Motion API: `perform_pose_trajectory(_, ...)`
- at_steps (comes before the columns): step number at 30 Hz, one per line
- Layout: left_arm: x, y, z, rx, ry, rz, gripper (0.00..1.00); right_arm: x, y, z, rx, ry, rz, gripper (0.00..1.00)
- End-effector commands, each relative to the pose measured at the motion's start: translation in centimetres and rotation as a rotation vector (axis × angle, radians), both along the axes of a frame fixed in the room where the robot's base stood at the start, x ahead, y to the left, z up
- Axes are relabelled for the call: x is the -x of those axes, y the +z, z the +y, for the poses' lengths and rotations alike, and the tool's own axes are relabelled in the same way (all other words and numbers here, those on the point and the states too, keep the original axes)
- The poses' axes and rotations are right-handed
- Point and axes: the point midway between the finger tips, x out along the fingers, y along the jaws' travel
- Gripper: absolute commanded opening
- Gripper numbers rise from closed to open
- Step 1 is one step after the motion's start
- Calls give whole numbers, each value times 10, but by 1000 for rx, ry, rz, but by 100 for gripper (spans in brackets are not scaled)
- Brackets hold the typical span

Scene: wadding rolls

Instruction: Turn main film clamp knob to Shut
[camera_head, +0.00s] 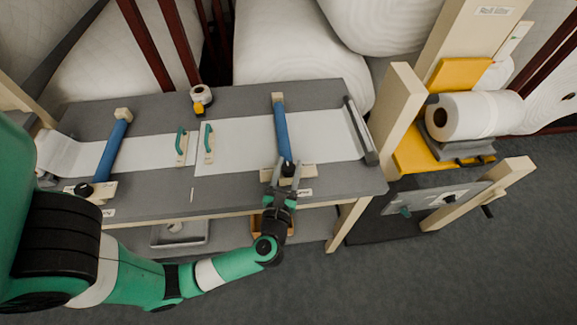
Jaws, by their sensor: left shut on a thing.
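A blue clamp bar (281,128) lies across the white film on the right half of the grey table (238,186). At its near end is a dark knob (288,168) on a pale wooden block. My left gripper (286,171) reaches in over the table's front edge and is shut on this knob; its fingers partly hide it. A second blue clamp bar (113,146) on the left half has its own black knob (84,189). The labels near both knobs are too small to read, so the knob's marked position cannot be told. My right gripper is not in view.
Two green-handled wooden blocks (182,146) (209,143) stand mid-table. A tape roll (200,96) sits at the back edge. A dark roller (362,131) lies at the right end. A wooden post (397,105) and a white roll (472,115) stand to the right.

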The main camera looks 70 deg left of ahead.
Motion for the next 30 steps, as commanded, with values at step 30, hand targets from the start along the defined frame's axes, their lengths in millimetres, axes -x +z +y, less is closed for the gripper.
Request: perform_pose_trajectory(30, 1, 2, 2, 1, -596, 0, 0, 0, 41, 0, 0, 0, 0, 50)
